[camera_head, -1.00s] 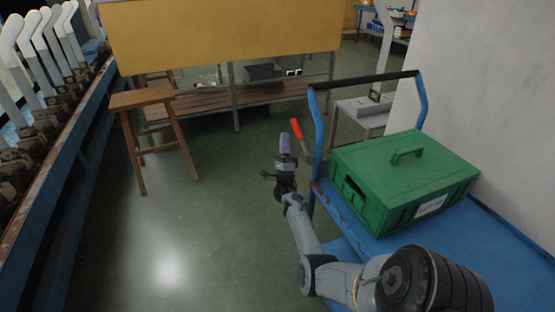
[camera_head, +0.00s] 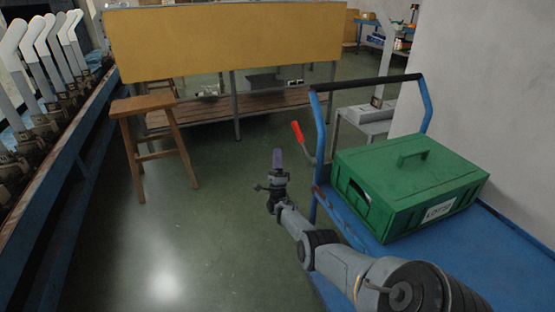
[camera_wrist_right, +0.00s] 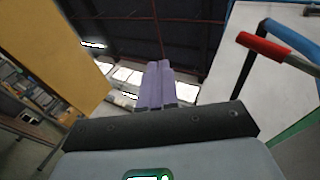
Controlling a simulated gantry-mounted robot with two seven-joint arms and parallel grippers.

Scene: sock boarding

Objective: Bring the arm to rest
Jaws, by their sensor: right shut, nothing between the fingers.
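My right gripper (camera_head: 277,160) is left of the blue trolley in the head view, over the open floor. Its purple fingers point up. In the right wrist view the two purple fingers (camera_wrist_right: 156,85) are together with nothing between them. The gripper is apart from the trolley and its contents. My left gripper is not in view.
A blue trolley (camera_head: 472,243) carries a green lidded box (camera_head: 408,190) at right. Its red-handled lever (camera_head: 297,131) is close to my right gripper. A wooden stool (camera_head: 146,104) stands left, near a rack of white sock boards (camera_head: 35,65). The middle floor is clear.

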